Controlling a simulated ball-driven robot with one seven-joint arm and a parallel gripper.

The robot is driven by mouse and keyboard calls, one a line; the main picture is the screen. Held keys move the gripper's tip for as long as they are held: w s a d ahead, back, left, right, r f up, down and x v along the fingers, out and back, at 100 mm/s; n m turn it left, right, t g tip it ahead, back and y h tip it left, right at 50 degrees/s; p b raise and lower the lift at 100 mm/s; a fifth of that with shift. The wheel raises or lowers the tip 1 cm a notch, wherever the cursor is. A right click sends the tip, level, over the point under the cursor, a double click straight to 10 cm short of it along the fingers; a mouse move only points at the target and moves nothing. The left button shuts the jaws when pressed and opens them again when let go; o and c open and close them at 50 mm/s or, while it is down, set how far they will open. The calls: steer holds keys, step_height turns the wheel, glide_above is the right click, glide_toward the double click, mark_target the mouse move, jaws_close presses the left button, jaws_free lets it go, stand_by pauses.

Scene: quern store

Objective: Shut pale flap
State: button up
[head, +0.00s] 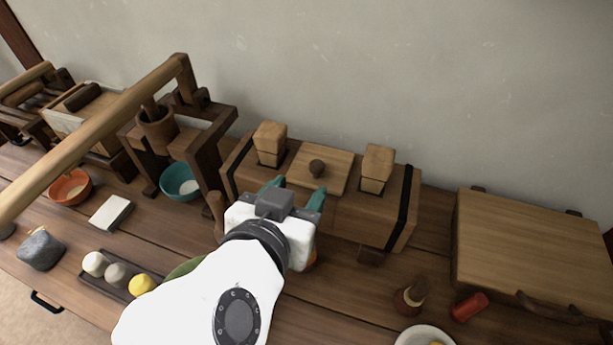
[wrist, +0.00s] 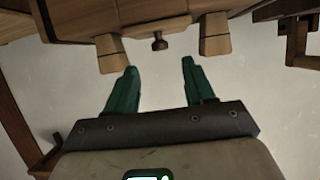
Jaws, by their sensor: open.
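A pale wooden panel with a dark round knob (head: 335,171) lies between two upright wooden blocks on a long dark-banded wooden box (head: 375,217). It is the likeliest pale flap, and I cannot tell whether it sits flush. The panel also shows in the wrist view (wrist: 136,32), near the top, with its knob hanging below it in the picture. My gripper (head: 296,191) is open, its teal fingers apart and empty in the head view, just in front of the panel. In the wrist view the gripper (wrist: 158,68) shows nothing between the fingers.
The two blocks (head: 270,144) (head: 376,167) flank the panel closely. A wide pale-lidded box (head: 530,240) with a dark handle stands at the right. A wooden press frame (head: 205,155) and teal bowl (head: 181,183) stand left. A small bottle and red cylinder (head: 469,307) stand front right.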

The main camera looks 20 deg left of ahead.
steer(key=shift+v, duration=1.2)
